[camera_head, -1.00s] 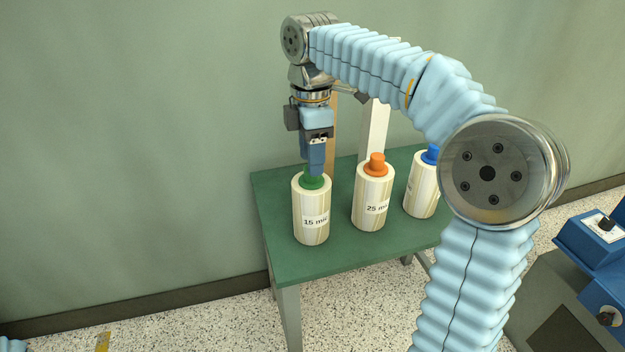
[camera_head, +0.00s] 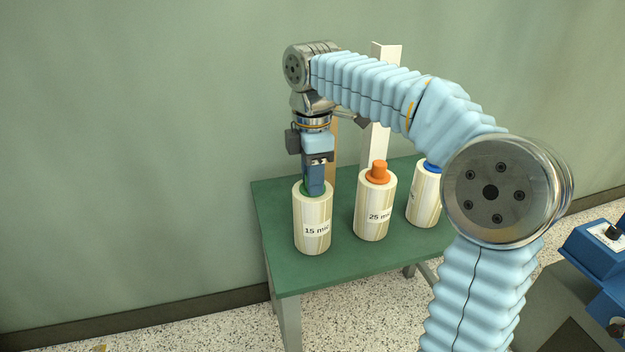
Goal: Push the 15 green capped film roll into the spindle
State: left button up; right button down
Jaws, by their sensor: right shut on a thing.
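The film roll (camera_head: 312,225) labelled "15 mic" stands upright at the left of the green table. Its green cap (camera_head: 304,190) shows only in part at the top, behind the fingers. My right gripper (camera_head: 314,188) points straight down from above and is shut on the green cap. The roll appears to rest on the table top. My left gripper is not in view. I cannot make out the spindle with certainty; part of a blue machine (camera_head: 597,250) shows at the right edge.
An orange-capped roll (camera_head: 375,210) labelled "25 mic" stands just right of the held roll. A blue-capped roll (camera_head: 424,194) stands farther right, partly behind my arm. The green table (camera_head: 350,272) has free room at its front. A white post (camera_head: 381,100) rises behind it.

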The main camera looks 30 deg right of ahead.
jog(key=shift+r+p, duration=1.4)
jog(key=shift+p, duration=0.1)
jog(key=shift+r+p, duration=0.85)
jog(key=shift+r, duration=0.55)
notch_tip(320, 180, up, 11)
jog(key=shift+f, duration=0.1)
